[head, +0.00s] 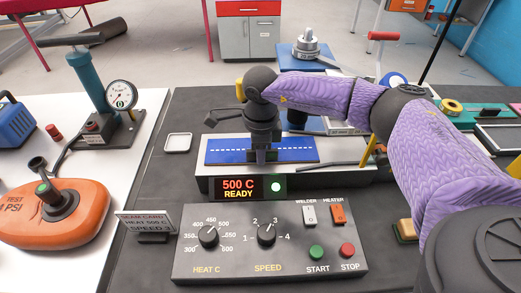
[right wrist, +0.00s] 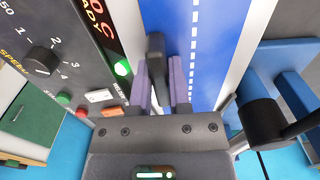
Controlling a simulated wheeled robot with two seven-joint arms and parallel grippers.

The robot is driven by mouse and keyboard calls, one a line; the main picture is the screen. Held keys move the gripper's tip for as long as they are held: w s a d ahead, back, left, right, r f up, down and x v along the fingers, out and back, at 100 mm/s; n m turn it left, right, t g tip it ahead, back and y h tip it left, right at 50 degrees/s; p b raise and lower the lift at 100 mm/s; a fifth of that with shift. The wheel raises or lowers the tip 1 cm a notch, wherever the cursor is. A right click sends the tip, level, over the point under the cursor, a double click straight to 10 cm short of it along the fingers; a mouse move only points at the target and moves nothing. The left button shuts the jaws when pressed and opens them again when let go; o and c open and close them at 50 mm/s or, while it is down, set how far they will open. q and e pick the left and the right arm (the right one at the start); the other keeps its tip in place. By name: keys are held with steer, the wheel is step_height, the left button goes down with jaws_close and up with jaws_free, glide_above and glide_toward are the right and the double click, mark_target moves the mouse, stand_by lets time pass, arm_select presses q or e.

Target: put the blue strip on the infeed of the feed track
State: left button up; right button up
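The blue strip (head: 295,147), with a white dashed line along it, lies flat along the top of the silver feed track (head: 345,174). It also shows in the right wrist view (right wrist: 212,40). My right gripper (head: 262,157) points down over the strip's middle and hides part of it. In the right wrist view its two purple-padded fingers (right wrist: 161,88) stand close on either side of a dark grey upright piece (right wrist: 156,60) above the strip. Whether they press on that piece is unclear. My left gripper is not in view.
The control box (head: 270,243) stands in front of the track, under a display (head: 238,188) reading "500 C READY". A white table (head: 85,210) at left holds an orange inflatable (head: 50,213) and a gauge pump (head: 100,110). A small white tray (head: 178,142) lies left of the track.

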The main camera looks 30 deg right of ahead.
steer(key=o, duration=0.4)
steer(key=shift+c, duration=0.2)
steer(key=shift+r, duration=0.1)
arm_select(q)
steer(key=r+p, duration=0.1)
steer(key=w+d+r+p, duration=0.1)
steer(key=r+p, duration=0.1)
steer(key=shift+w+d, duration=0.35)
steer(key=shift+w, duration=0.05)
arm_select(e)
step_height(320, 180, up, 12)
